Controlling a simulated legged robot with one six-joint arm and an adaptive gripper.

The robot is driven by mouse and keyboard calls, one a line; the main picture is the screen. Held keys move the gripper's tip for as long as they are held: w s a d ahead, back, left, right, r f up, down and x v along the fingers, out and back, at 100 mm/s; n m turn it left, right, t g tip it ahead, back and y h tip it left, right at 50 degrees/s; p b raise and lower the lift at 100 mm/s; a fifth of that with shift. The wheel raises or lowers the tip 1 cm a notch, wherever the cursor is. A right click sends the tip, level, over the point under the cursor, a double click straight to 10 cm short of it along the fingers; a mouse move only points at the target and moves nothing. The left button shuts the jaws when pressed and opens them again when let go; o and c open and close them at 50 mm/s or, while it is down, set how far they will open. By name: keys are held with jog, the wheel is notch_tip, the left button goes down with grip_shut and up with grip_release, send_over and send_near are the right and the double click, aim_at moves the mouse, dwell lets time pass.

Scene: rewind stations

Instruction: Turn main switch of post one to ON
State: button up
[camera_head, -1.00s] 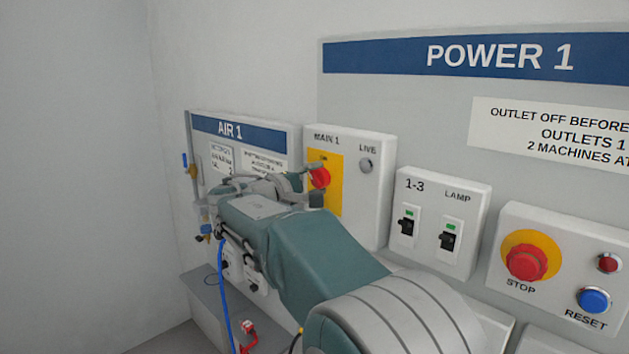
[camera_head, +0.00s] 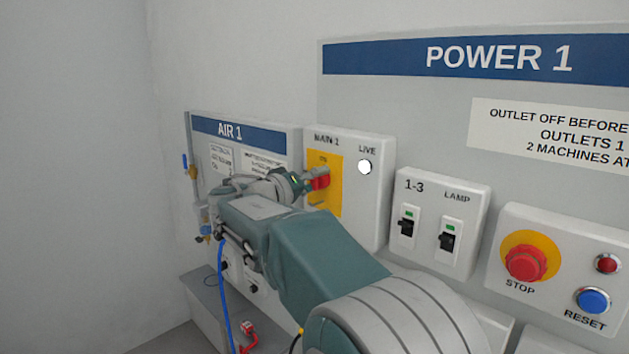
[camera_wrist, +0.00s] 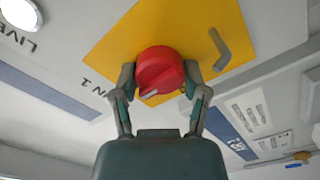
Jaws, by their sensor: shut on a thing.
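The red main switch knob (camera_head: 321,181) sits on a yellow plate (camera_head: 331,206) on the grey MAIN 1 box. It shows larger in the wrist view (camera_wrist: 160,72), with a pale mark on its face. My gripper (camera_wrist: 160,80) has one finger on each side of the knob and is shut on it. In the head view my gripper (camera_head: 312,184) reaches the knob from the left and covers part of it. The LIVE lamp (camera_head: 365,167) beside it glows white, and it also shows bright in the wrist view (camera_wrist: 20,13).
The AIR 1 panel (camera_head: 250,134) is at the left, behind my arm, with a blue hose (camera_head: 222,290) below. To the right are a box with breaker switches (camera_head: 440,225) and a box with a red STOP button (camera_head: 525,262) and a blue RESET button (camera_head: 594,299).

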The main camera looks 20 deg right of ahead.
jog(key=shift+f+m, duration=0.3)
jog(key=shift+f, duration=0.1)
jog(key=o, duration=1.1)
jog(key=shift+o, duration=0.2)
jog(key=shift+r, duration=0.1)
jog(key=shift+r, duration=0.1)
jog(key=v, duration=1.2)
jog(key=shift+w, duration=0.1)
